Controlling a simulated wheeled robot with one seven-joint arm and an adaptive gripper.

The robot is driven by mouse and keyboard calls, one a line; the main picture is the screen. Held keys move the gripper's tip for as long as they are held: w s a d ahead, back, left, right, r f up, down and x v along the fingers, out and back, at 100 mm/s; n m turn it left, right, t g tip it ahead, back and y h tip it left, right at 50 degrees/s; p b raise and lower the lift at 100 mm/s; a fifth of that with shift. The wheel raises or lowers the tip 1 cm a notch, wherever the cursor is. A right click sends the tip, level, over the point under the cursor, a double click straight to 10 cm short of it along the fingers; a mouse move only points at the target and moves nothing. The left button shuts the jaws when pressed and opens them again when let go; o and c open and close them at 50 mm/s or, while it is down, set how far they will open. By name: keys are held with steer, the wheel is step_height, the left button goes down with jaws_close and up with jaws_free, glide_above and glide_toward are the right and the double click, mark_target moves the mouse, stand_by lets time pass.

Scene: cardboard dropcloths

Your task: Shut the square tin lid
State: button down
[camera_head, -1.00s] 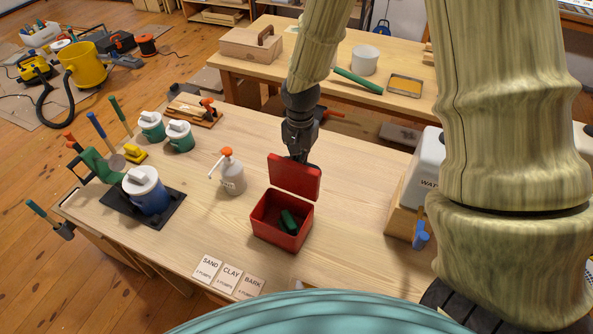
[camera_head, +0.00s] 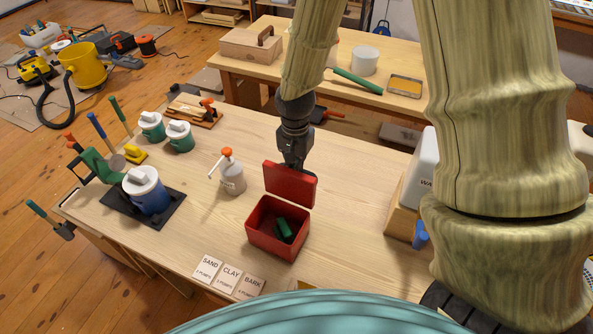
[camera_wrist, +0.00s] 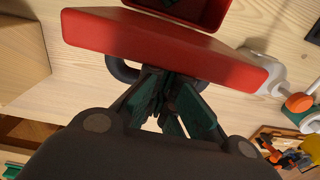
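The square red tin (camera_head: 277,246) stands on the near wooden table with its open side up and dark green items (camera_head: 285,230) inside. Its red lid (camera_head: 290,185) stands raised at the tin's back edge; in the wrist view the lid (camera_wrist: 165,45) crosses the upper picture. My gripper (camera_wrist: 170,80) is behind the lid, its green-padded fingers drawn together close to the lid's outer face. A dark curved loop (camera_wrist: 118,70) shows beside the fingertips. Contact with the lid is hard to judge. In the head view the fingertips are hidden behind the lid.
A pump bottle (camera_head: 231,178) stands left of the tin. Cards (camera_head: 230,277) lie at the front edge. A blue jar (camera_head: 146,190) on a dark mat is further left. A wooden block with a white container (camera_head: 422,175) stands right. Table right of the tin is clear.

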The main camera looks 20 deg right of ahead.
mark_target(292, 178)
steer(key=shift+s+a+f, duration=0.4)
steer(key=shift+s+f, duration=0.05)
steer(key=shift+s, duration=0.2)
steer(key=shift+s+a+f, duration=0.15)
steer(key=shift+s+a, duration=0.3)
steer(key=shift+a, duration=0.2)
steer(key=shift+w+d, duration=0.1)
steer(key=shift+w, duration=0.2)
steer(key=shift+r, duration=0.2)
steer(key=shift+w+r+p, duration=0.1)
steer(key=shift+r+p, duration=0.6)
steer(key=shift+r, duration=0.05)
step_height(292, 178, up, 6)
steer(key=p, duration=0.4)
steer(key=shift+f+p, duration=0.15)
steer(key=shift+p, duration=0.25)
